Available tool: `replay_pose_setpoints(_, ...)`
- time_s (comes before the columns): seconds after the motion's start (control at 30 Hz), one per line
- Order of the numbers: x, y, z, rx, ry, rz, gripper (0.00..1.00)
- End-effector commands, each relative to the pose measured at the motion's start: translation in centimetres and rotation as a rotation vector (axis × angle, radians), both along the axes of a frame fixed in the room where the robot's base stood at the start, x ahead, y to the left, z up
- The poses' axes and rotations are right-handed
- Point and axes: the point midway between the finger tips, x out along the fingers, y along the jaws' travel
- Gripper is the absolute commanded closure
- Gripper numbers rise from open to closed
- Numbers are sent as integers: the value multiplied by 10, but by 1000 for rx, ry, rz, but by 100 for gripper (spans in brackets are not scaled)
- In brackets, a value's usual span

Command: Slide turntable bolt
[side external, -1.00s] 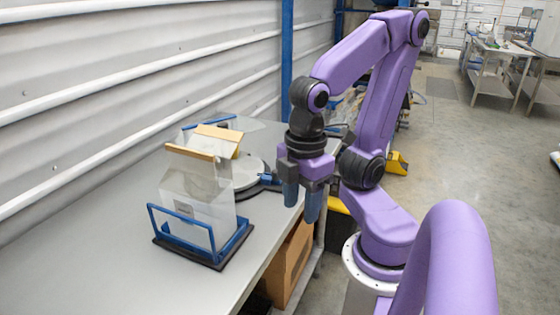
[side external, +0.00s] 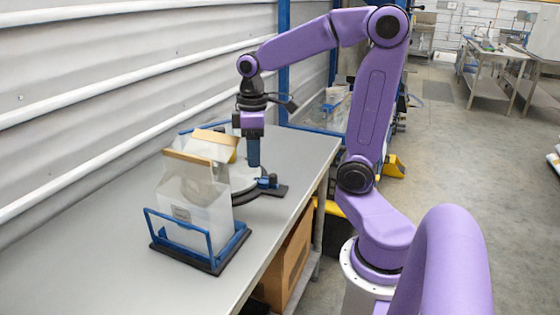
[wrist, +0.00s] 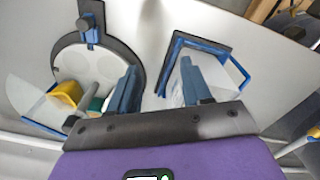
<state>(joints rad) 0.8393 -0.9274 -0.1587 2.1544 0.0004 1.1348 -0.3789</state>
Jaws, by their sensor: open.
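The turntable is a pale round disc with a dark rim, lying on the table; its disc (wrist: 88,66) shows in the wrist view, and its bare part (side external: 242,178) is partly hidden in the side view. The bolt (side external: 268,182) is a small blue piece on a dark plate at the turntable's near right edge. The bolt (wrist: 88,24) is at the top left in the wrist view. My gripper (side external: 254,164) points down above the turntable, apparently just left of the bolt in the side view. Its blue fingers (wrist: 160,84) are wide apart with nothing between them.
A clear hopper bin (side external: 190,205) with a tan top edge stands in a blue frame (side external: 240,236), left of my gripper. Another tan-edged clear part (side external: 222,140) is behind it. The table front (side external: 110,260) is clear. A ribbed wall (side external: 120,80) runs along the back.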

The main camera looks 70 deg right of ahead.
Motion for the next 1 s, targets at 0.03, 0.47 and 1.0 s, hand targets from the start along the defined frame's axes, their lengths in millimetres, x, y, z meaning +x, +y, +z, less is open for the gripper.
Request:
replay_pose_setpoints(0.03, 6, -17, 0, 0, 2, -49, 51)
replay_pose_setpoints(0.47, 13, -118, -4, 0, 9, -285, 51)
replay_pose_setpoints(1.0, 4, -157, -55, 4, 19, -373, 51)
